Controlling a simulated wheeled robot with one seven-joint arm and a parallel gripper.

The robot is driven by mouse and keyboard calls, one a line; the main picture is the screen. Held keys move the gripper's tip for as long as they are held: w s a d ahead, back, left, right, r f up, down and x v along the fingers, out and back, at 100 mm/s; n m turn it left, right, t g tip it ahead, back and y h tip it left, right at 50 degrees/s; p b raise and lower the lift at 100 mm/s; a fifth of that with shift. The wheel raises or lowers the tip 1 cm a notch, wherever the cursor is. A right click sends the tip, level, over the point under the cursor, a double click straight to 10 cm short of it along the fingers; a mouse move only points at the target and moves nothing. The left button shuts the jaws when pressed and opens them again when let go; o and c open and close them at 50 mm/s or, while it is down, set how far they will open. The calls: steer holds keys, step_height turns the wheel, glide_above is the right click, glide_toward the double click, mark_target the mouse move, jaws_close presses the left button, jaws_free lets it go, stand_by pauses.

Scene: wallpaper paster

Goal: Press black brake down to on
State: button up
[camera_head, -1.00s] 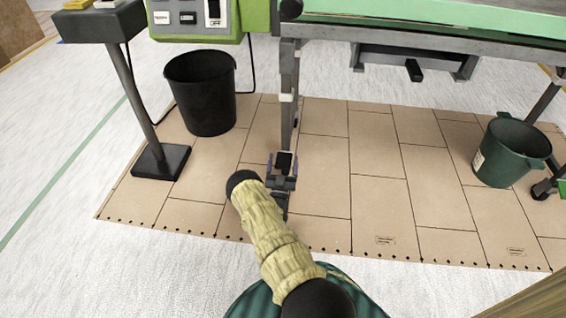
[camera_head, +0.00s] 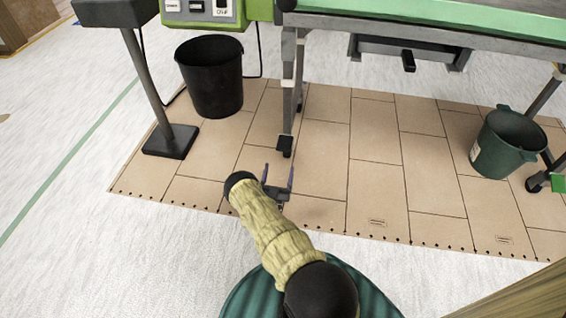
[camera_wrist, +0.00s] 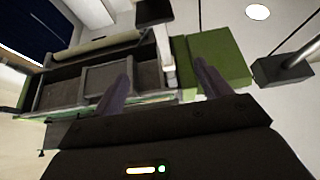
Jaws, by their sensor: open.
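The black brake (camera_head: 285,144) is a small dark block at the foot of the grey machine leg (camera_head: 288,85), near the floor. In the wrist view the brake (camera_wrist: 154,11) is at the top edge, on the end of the pale leg (camera_wrist: 165,48). My gripper (camera_head: 278,174) is open and empty, low over the brown floor sheet and on the near side of the brake, apart from it. In the wrist view my gripper (camera_wrist: 163,64) has its two fingers spread, with nothing between them. I cannot tell whether the brake is on or off.
A black bin (camera_head: 210,85) stands left of the leg, beside a black pedestal base (camera_head: 171,141). A green bucket (camera_head: 503,148) stands at the right. The green machine table (camera_head: 430,30) spans overhead.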

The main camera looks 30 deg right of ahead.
steer(key=shift+s+a, duration=0.5)
steer(key=shift+a, duration=0.1)
